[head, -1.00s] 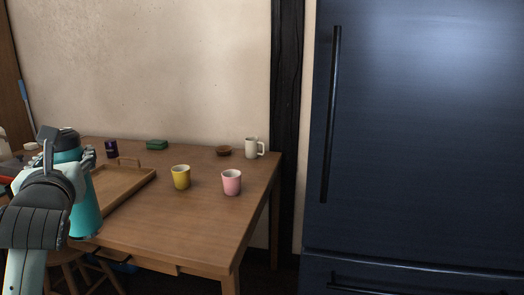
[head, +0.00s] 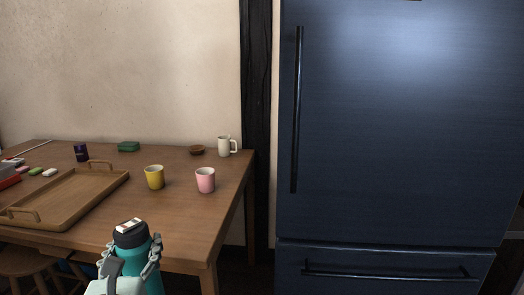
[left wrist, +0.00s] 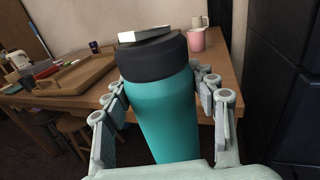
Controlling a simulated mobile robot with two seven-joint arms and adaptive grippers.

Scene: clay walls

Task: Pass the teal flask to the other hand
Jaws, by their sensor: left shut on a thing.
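The teal flask (head: 142,272) has a dark lid with a pale piece on top. It stands about upright at the bottom of the head view, in front of the table. My left gripper (head: 132,268) is shut on it, with a finger on each side of its body. In the left wrist view the flask (left wrist: 165,115) fills the middle, between the fingers of my left gripper (left wrist: 165,100). The flask's lower part is hidden or out of frame. My right gripper is in neither view.
A wooden table (head: 110,235) holds a handled tray (head: 70,195), a yellow cup (head: 154,177), a pink cup (head: 205,180), a white mug (head: 225,146) and small items. A dark blue fridge (head: 400,130) stands at the right. Stools (head: 28,262) stand at the lower left.

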